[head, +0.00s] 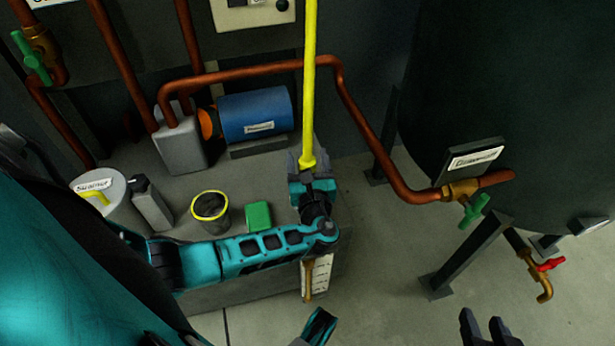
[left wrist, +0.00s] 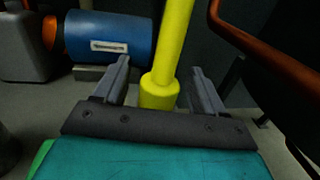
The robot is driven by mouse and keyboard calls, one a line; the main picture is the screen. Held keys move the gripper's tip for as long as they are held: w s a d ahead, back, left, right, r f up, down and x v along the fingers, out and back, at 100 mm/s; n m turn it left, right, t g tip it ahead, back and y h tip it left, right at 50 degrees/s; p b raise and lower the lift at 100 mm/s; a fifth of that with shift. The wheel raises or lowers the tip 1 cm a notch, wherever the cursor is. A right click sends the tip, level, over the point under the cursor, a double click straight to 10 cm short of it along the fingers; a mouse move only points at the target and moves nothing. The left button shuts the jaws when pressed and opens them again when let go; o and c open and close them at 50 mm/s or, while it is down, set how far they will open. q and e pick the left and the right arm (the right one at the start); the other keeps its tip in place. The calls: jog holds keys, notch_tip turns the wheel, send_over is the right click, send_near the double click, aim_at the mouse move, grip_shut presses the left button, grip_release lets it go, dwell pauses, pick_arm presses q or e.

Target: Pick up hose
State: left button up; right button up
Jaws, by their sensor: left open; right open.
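The yellow hose (head: 309,80) hangs straight down from the top of the head view, its thicker lower end at my left gripper. It also shows in the left wrist view (left wrist: 170,45), with its wider end collar (left wrist: 159,93) low between the fingers. My left gripper (head: 307,158) is open, with one finger on each side of the hose in the left wrist view (left wrist: 160,66). Gaps show between the hose and both fingers there. My right gripper (head: 482,318) is open and empty at the bottom right of the head view, far from the hose.
A blue motor (head: 256,114) and copper pipes (head: 250,73) stand behind the left arm. A bucket with a yellow rim (head: 211,213), a green block (head: 258,216) and containers sit on the platform. A dark tank (head: 500,90) fills the right. Floor between is clear.

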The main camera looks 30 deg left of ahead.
pick_arm(q)
grip_shut()
dwell(0.6)
